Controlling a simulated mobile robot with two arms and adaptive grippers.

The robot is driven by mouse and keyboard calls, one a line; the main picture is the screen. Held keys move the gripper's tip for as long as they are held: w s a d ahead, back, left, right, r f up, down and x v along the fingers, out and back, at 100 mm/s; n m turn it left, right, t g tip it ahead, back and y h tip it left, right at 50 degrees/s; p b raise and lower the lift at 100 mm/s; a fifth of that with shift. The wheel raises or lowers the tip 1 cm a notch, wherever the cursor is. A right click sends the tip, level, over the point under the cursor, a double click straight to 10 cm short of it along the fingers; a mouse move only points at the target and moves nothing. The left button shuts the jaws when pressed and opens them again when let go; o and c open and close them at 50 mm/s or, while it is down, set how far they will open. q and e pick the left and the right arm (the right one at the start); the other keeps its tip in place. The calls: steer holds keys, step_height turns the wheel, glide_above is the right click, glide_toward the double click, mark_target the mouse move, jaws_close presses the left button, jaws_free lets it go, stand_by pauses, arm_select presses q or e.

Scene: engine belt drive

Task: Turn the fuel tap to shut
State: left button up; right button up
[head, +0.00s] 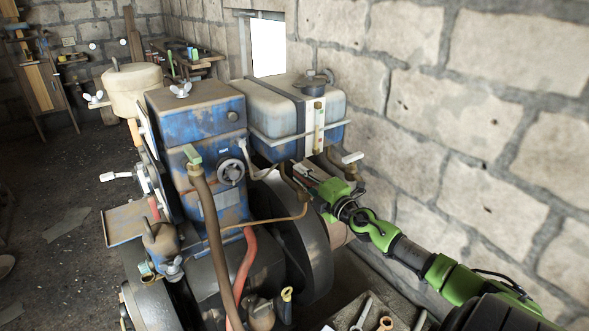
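The fuel tank (275,112) is a worn grey and blue box strapped to the engine (205,120). A pale lever handle (352,157) shows at the tank's lower right, on a brown fitting. A thin copper pipe (265,220) runs from under the tank to the engine front. I cannot tell for sure which fitting is the fuel tap. My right gripper (312,180) reaches in from the right, below the tank and close to the pipe fittings. Its fingers are small and partly hidden, so I cannot tell whether they are open or touching anything. My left gripper is not in view.
A stone wall (450,100) runs close along the right. A dark wheel (305,250) and a brown hose (215,240) are at the engine's front. A tray with spanners (362,312) lies at bottom right. A workbench (190,60) stands behind; the floor at left is mostly open.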

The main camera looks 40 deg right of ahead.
steer(key=shift+w+d, duration=0.2)
steer(key=shift+w, duration=1.7)
jaws_close()
